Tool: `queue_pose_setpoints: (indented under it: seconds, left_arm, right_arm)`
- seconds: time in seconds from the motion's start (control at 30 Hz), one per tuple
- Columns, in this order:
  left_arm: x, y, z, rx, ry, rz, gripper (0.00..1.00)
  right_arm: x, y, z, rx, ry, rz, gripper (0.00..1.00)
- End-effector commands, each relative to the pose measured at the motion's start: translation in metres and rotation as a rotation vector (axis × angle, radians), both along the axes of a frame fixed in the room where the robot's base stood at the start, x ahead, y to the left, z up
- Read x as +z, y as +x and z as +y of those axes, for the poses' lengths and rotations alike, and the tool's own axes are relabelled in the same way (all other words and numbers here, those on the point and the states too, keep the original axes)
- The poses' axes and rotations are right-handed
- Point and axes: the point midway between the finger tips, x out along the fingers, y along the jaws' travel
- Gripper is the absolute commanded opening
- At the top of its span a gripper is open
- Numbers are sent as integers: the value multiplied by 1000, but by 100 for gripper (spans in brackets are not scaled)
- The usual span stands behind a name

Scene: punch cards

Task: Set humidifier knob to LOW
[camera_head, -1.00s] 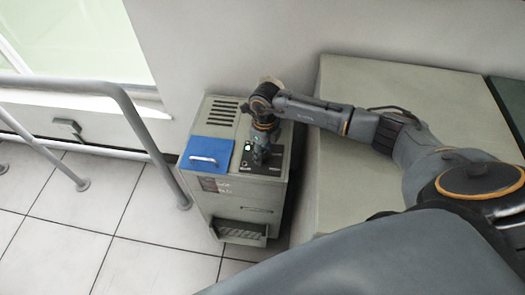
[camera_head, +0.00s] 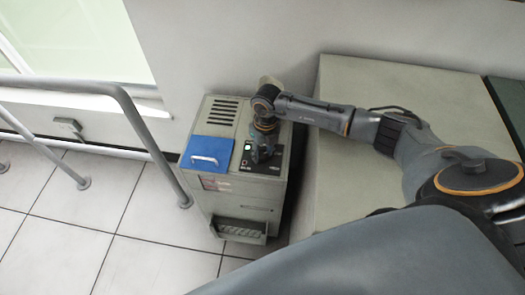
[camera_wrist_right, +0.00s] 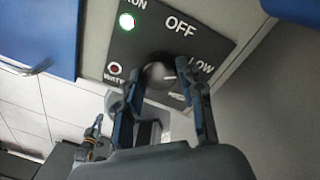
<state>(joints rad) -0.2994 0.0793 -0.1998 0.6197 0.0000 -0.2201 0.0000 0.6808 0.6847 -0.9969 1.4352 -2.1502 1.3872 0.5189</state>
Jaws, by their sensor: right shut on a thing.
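The humidifier (camera_head: 234,210) is a beige floor cabinet with a blue lid and a black control panel (camera_head: 278,161) on top. In the right wrist view, the panel (camera_wrist_right: 150,22) shows OFF at the top and LOW at the right; another label below LOW is partly hidden. The round dark knob (camera_wrist_right: 158,74) sits between the fingers of my right gripper (camera_wrist_right: 160,76), which is shut on it. A pale mark on the knob faces right; its exact setting is unclear. In the head view, my right gripper (camera_head: 262,152) points down onto the panel. My left gripper is not visible.
A green lamp (camera_wrist_right: 126,21) is lit beside RUN. The blue lid (camera_head: 207,152) has a white handle. A beige cabinet (camera_head: 345,180) stands close on the right, a metal railing (camera_head: 140,125) on the left, and a wall behind. Tiled floor is free in front.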

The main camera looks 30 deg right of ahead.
Motion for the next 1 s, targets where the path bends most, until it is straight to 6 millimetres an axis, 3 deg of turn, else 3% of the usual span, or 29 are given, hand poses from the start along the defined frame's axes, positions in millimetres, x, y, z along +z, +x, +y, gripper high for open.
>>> queue_pose_setpoints:
  seconds: [0.23, 0.27, 0.37, 0.73, 0.87, 1.0]
  left_arm:
    - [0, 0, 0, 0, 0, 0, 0]
    - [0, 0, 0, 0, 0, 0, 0]
    - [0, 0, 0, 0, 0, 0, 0]
    - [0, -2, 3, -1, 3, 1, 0]
    - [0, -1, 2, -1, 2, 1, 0]
    - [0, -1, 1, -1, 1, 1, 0]
  right_arm:
    - [1, 1, 0, 0, -1, -2, 6]
    - [1, 1, 0, 0, -1, -2, 44]
    - [0, 1, 0, 1, -1, -2, 61]
    - [5, 1, -1, 1, -1, -2, 61]
    - [22, 2, -2, 2, -1, -5, 61]
    - [52, 2, -4, 3, 0, -7, 61]
